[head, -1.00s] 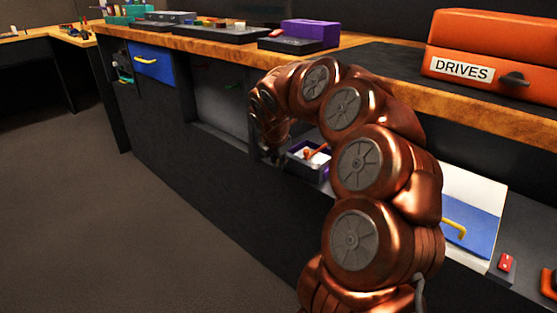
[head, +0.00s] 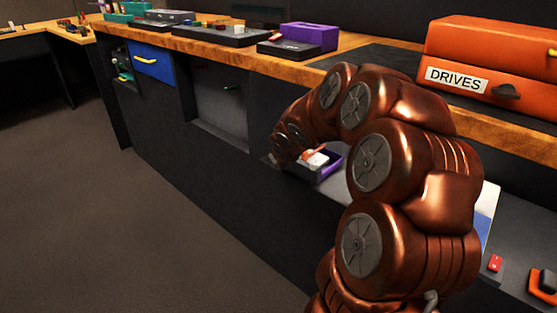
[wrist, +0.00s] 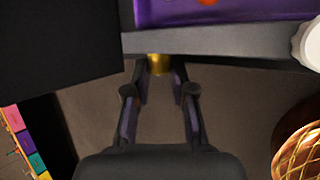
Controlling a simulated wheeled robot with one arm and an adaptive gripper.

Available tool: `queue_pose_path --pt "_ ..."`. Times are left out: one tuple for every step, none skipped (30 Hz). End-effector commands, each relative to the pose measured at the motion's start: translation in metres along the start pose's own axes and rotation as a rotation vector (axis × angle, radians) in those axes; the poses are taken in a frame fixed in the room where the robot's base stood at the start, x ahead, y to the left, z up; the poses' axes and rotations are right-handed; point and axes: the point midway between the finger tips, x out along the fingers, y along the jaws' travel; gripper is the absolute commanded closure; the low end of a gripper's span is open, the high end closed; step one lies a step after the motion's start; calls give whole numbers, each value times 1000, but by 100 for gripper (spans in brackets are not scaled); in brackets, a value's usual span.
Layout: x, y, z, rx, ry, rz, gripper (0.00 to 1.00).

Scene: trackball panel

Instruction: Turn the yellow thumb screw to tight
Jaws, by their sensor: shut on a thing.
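The yellow thumb screw (wrist: 158,64) shows as a short brass-yellow cylinder under the front edge of the trackball panel. My gripper (wrist: 161,80) is closed in on it from below in the wrist view, a dark fingertip on each side. I cannot read how tight the screw is. The panel has a grey front edge (wrist: 225,42) and a purple top (wrist: 260,8), with part of a red-orange ball at the frame's top. In the head view, the purple-edged panel (head: 330,166) sits in the bench recess, and my arm hides the screw and fingertips.
A white round knob (wrist: 309,44) stands at the panel's right in the wrist view. A dark block (wrist: 60,45) fills the upper left. The wooden bench top (head: 250,62) runs above the recess, with an orange DRIVES case (head: 480,50) on it. The floor at left is clear.

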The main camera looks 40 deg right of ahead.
Motion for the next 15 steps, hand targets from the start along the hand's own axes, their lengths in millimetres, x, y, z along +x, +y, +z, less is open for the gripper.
queue_pose_path --pt "2 -6 0 11 -1 15 100" --pt "2 -6 0 16 0 30 100" --pt "2 -8 0 25 -1 49 100" --pt "2 -7 -1 32 0 67 100" --pt "2 -8 0 39 -2 83 100" --pt "3 -8 0 47 -3 104 100" --pt "3 -8 0 53 -3 122 100" --pt "3 -9 0 62 -3 137 100" --pt "4 -10 -1 71 -2 160 100" --pt "4 -11 -1 77 -1 177 100" --pt "5 -12 -1 85 -2 191 100" --pt "5 -12 -1 94 -2 218 100" --pt "6 -13 -1 102 -2 234 100" --pt "6 -13 -1 109 -3 253 100" --pt "6 -13 -1 118 -3 278 100"
